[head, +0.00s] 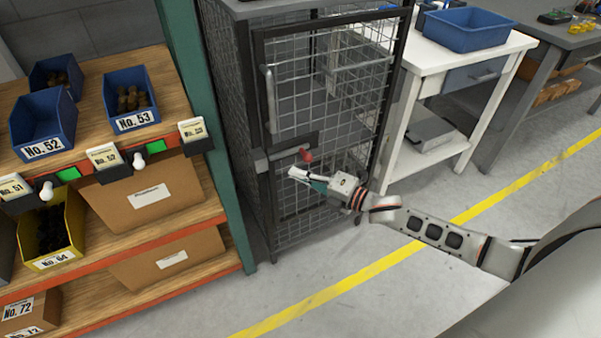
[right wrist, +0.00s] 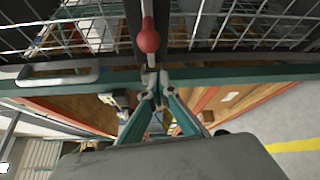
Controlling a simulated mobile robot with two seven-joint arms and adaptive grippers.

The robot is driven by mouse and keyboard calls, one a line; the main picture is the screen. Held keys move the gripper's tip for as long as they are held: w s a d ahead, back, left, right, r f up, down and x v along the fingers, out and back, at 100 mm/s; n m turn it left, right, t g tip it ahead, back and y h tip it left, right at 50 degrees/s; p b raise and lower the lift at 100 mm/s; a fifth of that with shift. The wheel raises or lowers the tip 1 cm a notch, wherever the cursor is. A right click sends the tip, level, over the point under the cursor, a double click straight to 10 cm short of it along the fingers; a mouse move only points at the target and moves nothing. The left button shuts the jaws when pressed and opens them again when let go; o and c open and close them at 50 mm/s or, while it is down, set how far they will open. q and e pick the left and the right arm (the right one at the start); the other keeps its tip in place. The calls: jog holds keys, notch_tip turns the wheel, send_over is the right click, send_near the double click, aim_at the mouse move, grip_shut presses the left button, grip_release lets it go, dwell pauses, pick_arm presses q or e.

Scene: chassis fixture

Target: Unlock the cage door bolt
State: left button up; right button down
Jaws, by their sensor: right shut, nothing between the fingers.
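The wire mesh cage door (head: 335,95) stands in a dark frame, apparently closed. Its grey bolt (head: 272,157) lies across the door's left edge at mid height and carries a red knob (head: 306,154). In the right wrist view the red knob (right wrist: 148,38) is just beyond my fingertips, on a thin stem. My right gripper (head: 292,173) is just below the bolt and knob in the head view. Its fingers (right wrist: 152,92) are together with nothing between them. Whether they touch the knob's stem I cannot tell. My left gripper is not in view.
A vertical door handle (head: 270,99) is above the bolt. A shelf with a green post (head: 202,120), bins and boxes stands close on the left. A white table (head: 430,55) with a blue bin (head: 468,30) stands right of the cage. The floor in front is clear.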

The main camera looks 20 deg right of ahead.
pick_arm(q)
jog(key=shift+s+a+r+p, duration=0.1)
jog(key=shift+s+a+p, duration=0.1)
jog(key=shift+p, duration=0.35)
pick_arm(e)
jog(key=v, duration=1)
jog(key=shift+a, duration=0.2)
jog(key=shift+s, duration=0.1)
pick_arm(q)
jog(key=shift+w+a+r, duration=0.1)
pick_arm(e)
jog(key=shift+a, duration=0.1)
